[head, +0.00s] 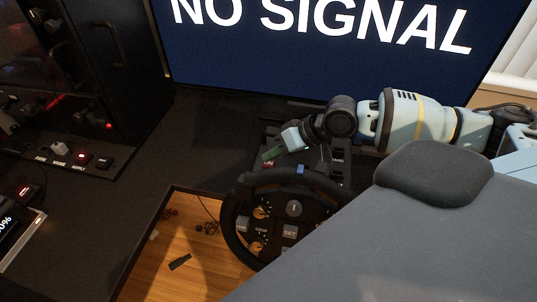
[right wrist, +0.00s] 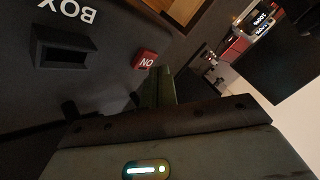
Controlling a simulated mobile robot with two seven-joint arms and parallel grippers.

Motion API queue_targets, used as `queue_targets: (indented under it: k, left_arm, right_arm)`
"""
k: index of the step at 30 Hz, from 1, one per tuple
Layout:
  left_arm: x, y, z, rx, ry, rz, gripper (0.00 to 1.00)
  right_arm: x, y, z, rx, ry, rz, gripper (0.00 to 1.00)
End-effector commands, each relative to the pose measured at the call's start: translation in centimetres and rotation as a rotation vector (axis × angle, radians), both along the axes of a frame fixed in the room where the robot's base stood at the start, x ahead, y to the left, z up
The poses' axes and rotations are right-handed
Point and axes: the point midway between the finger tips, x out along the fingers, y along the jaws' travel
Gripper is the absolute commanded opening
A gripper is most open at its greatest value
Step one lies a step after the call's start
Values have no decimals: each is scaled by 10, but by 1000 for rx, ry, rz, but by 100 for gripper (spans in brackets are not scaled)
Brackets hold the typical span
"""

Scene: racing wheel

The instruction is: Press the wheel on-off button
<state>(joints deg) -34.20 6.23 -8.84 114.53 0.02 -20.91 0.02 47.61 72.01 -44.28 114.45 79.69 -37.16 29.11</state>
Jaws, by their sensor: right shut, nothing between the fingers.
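The racing wheel (head: 228,222) stands at the lower middle of the head view. Its dark base (head: 325,162) is behind the rim and carries small switches. A red on-off button (right wrist: 145,59) shows in the right wrist view, its lettering turned upside down. In the head view a small red patch, likely this button (head: 268,163), lies just under my right fingertips. My right gripper (head: 272,154) is shut and empty, reaching in from the right. In the right wrist view its green fingers (right wrist: 165,87) are close beside the button; contact cannot be told. My left gripper is not in view.
A screen reading "NO SIGNAL" (head: 320,50) stands behind the desk (head: 190,130). A grey seat or panel with a dark pad (head: 440,172) fills the lower right. A dark cabinet (head: 105,60) and switch panel (head: 60,165) are at left. A black socket labelled BOX (right wrist: 62,50) is near the button.

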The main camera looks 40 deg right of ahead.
Motion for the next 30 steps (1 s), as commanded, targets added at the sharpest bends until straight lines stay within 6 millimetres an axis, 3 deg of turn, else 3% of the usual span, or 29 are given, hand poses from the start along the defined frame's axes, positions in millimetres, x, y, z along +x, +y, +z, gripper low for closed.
queue_targets:
  k: [30]
  left_arm:
    - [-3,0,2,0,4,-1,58]
  right_arm:
    - [0,0,-9,0,-1,1,0]
